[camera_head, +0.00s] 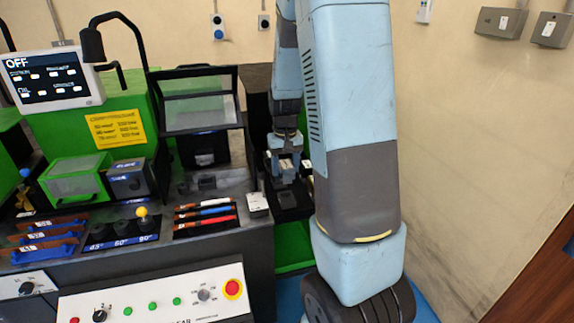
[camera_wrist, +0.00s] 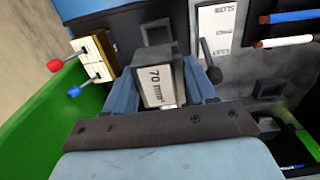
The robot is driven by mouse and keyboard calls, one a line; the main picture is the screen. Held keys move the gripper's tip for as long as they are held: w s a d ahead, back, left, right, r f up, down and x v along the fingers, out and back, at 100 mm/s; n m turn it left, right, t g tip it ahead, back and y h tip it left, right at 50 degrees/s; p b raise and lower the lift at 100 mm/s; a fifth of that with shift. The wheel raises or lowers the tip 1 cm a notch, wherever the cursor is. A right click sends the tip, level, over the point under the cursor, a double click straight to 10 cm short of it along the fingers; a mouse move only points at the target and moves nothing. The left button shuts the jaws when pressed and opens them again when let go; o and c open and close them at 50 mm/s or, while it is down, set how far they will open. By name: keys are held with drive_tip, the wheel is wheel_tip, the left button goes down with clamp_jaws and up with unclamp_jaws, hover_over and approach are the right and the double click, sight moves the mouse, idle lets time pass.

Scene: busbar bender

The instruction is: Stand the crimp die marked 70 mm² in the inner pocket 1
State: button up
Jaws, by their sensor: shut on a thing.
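The crimp die (camera_wrist: 160,87) is a dark block with a white label reading 70 mm² in the wrist view. My gripper (camera_wrist: 163,92) is shut on it, with one blue-grey finger on each side. In the head view my gripper (camera_head: 286,178) hangs over the right end of the machine bench, above a dark recessed area. A small square dark pocket (camera_wrist: 157,33) shows just beyond the die in the wrist view. I cannot tell which pocket is inner pocket 1. The die's lower end is hidden, so contact with anything below cannot be told.
A white labelled plate (camera_wrist: 216,32) and a dark knobbed lever (camera_wrist: 211,62) stand right of the die. A terminal block with red and blue knobs (camera_wrist: 93,58) is at left. Coloured bars (camera_head: 205,213) lie on the bench. The green machine (camera_head: 115,105) rises behind.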

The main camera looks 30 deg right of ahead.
sight(286, 180)
drive_tip(key=shift+s+f, duration=0.1)
drive_tip(key=shift+f, duration=2.75)
drive_tip(key=shift+f, duration=1.45)
drive_tip(key=o, duration=1.3)
drive_tip(key=shift+s+d, duration=0.1)
drive_tip(key=shift+o, duration=0.2)
wheel_tip(286, 180, up, 14)
drive_tip(key=shift+f, duration=0.15)
drive_tip(key=s+a+r+t, duration=0.2)
drive_tip(key=s+a+r, duration=0.2)
drive_tip(key=s, duration=0.3)
drive_tip(key=s+a+r+n+t, duration=0.1)
drive_tip(key=s+a+r, duration=0.3)
drive_tip(key=s+r, duration=0.3)
drive_tip(key=s+a+r+n+t, duration=0.1)
drive_tip(key=s+a+r+t, duration=0.1)
drive_tip(key=s+a+r, duration=0.2)
drive_tip(key=s+r, duration=0.2)
drive_tip(key=s, duration=0.2)
drive_tip(key=shift+t, duration=0.3)
